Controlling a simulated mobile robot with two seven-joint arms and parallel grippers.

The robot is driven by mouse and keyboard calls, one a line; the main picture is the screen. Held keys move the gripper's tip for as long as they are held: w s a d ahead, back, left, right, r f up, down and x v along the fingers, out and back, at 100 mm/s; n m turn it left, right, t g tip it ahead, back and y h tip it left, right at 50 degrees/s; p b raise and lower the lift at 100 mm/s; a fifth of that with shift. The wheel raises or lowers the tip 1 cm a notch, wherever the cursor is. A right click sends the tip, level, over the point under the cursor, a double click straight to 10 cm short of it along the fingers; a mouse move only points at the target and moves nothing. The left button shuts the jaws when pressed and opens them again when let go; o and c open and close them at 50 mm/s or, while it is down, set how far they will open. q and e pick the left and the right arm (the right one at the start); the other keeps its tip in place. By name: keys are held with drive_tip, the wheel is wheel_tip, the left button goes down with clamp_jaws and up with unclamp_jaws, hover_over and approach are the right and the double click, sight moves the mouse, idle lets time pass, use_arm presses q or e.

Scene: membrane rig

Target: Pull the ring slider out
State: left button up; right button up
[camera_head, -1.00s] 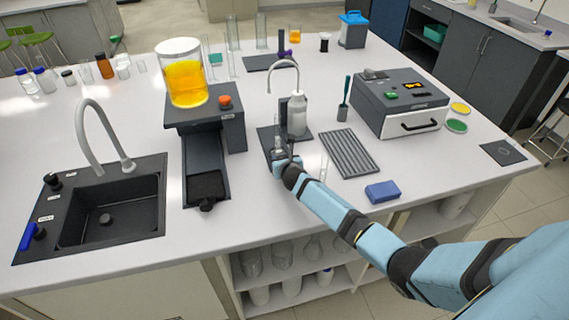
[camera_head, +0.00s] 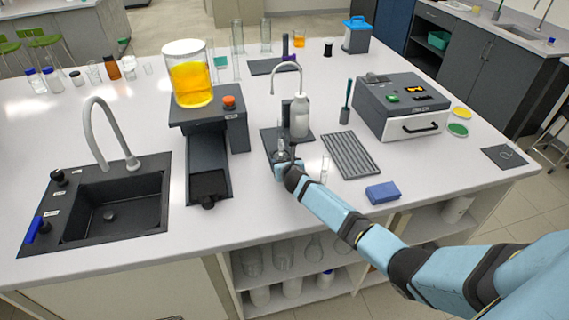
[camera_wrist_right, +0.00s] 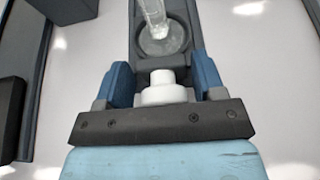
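A dark stand (camera_head: 267,140) with a white bottle (camera_head: 299,116) under a grey gooseneck stands mid-counter. My right gripper (camera_head: 284,160) is low at its front end, beside a small clear glass vessel (camera_head: 281,148). In the right wrist view, a dark piece with a round recess (camera_wrist_right: 163,40) holds the clear vessel (camera_wrist_right: 156,14). The two blue fingers of my right gripper (camera_wrist_right: 165,85) stand apart, one on each side of a white stepped knob (camera_wrist_right: 162,88). Whether they press on it is not clear. I cannot tell for sure which part is the ring slider. My left gripper is not in view.
A yellow-filled tank (camera_head: 191,83) on a dark unit with a long tray stands left of the stand. A sink (camera_head: 103,205) is further left. A ribbed grey plate (camera_head: 351,154), blue block (camera_head: 382,192) and grey device (camera_head: 402,107) are to the right.

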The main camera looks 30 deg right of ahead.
drive_tip(key=shift+d, duration=0.1)
drive_tip(key=shift+s+r, duration=0.2)
drive_tip(key=shift+s, duration=0.15)
drive_tip(key=v, duration=1.3)
drive_tip(key=shift+a+f, duration=0.1)
drive_tip(key=shift+a, duration=0.1)
